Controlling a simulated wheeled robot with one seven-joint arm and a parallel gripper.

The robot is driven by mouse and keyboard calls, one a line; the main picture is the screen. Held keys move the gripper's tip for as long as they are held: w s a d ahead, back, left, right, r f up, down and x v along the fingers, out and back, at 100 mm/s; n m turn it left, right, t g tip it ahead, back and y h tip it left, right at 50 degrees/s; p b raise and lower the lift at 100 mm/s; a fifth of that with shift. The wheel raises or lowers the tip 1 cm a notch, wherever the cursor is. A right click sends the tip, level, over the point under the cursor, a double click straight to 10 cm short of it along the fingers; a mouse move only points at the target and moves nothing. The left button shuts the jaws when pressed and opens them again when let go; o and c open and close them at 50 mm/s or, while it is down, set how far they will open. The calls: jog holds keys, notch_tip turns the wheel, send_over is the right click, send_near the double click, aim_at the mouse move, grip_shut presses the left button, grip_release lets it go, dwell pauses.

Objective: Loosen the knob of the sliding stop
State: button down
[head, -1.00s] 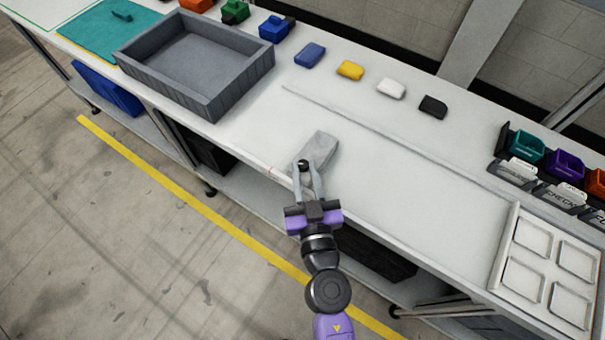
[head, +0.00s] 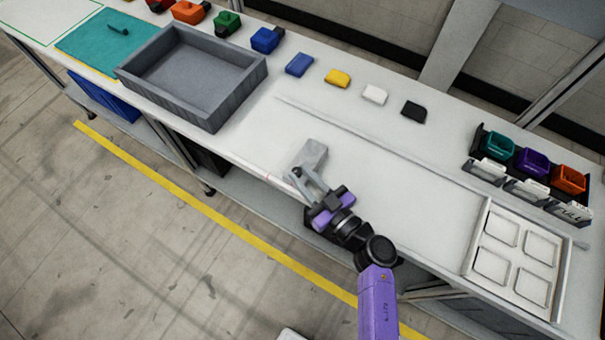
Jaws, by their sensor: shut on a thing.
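The sliding stop (head: 312,154) is a light grey block on the white bench top, near the front edge and right of the grey tray. My gripper (head: 297,174) reaches it from the lower right, with its fingertips at the stop's near end. The gripper is shut on the knob there. The knob is mostly hidden between the fingers, so how tight or loose it is cannot be seen.
A large grey tray (head: 258,78) stands to the left. Blue, yellow, white and black blocks (head: 413,112) lie in a row behind a thin raised strip (head: 350,128). Small coloured bins (head: 532,162) and a white four-pocket tray (head: 474,272) are at right. The bench between is clear.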

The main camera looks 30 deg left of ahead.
jog(key=shift+d+f, duration=0.15)
jog(key=c, duration=1.2)
grip_release()
jog(key=shift+v, duration=3.9)
